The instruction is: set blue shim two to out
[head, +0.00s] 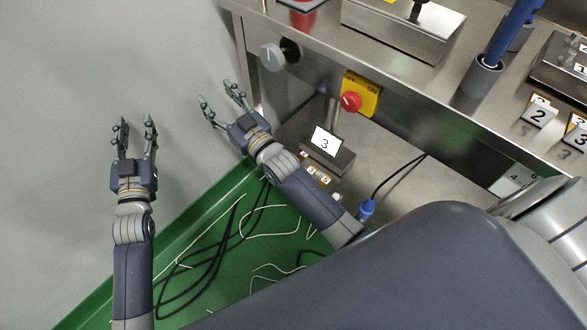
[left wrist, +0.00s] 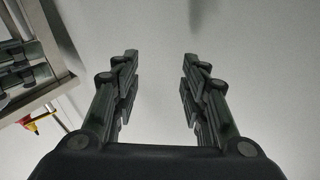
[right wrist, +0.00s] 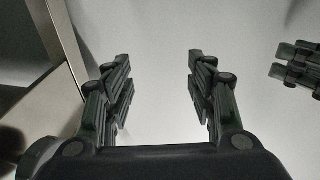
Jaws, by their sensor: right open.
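No part that I can surely tell as blue shim two shows. At the upper right of the head view, a block marked 2 (head: 538,112) and a block marked 3 (head: 577,132) sit on the steel machine's top. A blue rod (head: 510,35) stands in a grey collar there. My left gripper (head: 136,130) is open and empty over the grey floor, left of the machine. My right gripper (head: 218,98) is open and empty just left of the machine's corner, close to a grey knob (head: 271,57). Both grippers are far from the numbered blocks.
A yellow switch box (head: 362,93) with a red knob is on the machine's front. A sign marked 3 (head: 325,142) stands below it. A green tray (head: 225,245) with loose cables lies below. My two grippers are close together. The floor at left is clear.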

